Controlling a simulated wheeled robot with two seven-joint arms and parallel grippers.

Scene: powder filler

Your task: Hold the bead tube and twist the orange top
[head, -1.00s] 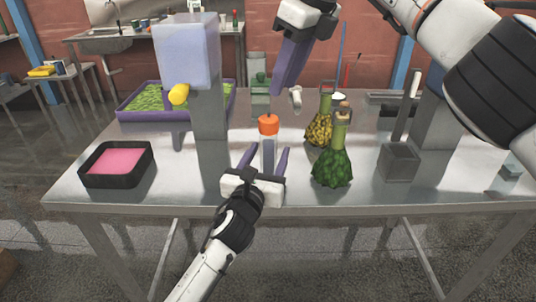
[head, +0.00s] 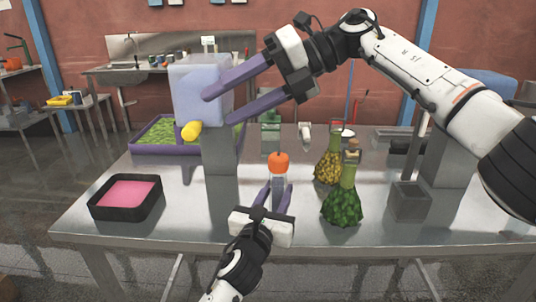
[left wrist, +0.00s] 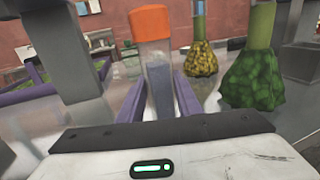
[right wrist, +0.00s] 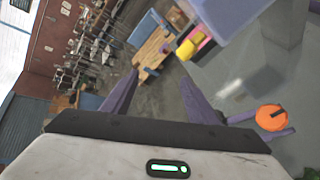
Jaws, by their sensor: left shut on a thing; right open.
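The bead tube (head: 279,179) is clear with an orange top (head: 279,162) and stands upright near the front middle of the metal table. My left gripper (head: 278,192) is shut on the tube below the top. The left wrist view shows the tube (left wrist: 160,85) between its purple fingers, with the orange top (left wrist: 151,22) above them. My right gripper (head: 227,110) is open and empty, held high with its fingers pointing left, in front of the filler. The orange top (right wrist: 271,118) shows at the lower right of the right wrist view, apart from the right fingers.
A filler with a pale hopper (head: 198,85) and yellow knob (head: 190,131) stands left of the tube. Flasks of yellow beads (head: 328,168) and green beads (head: 341,206) stand close on the right. A black tray with pink filling (head: 125,195) is at the front left.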

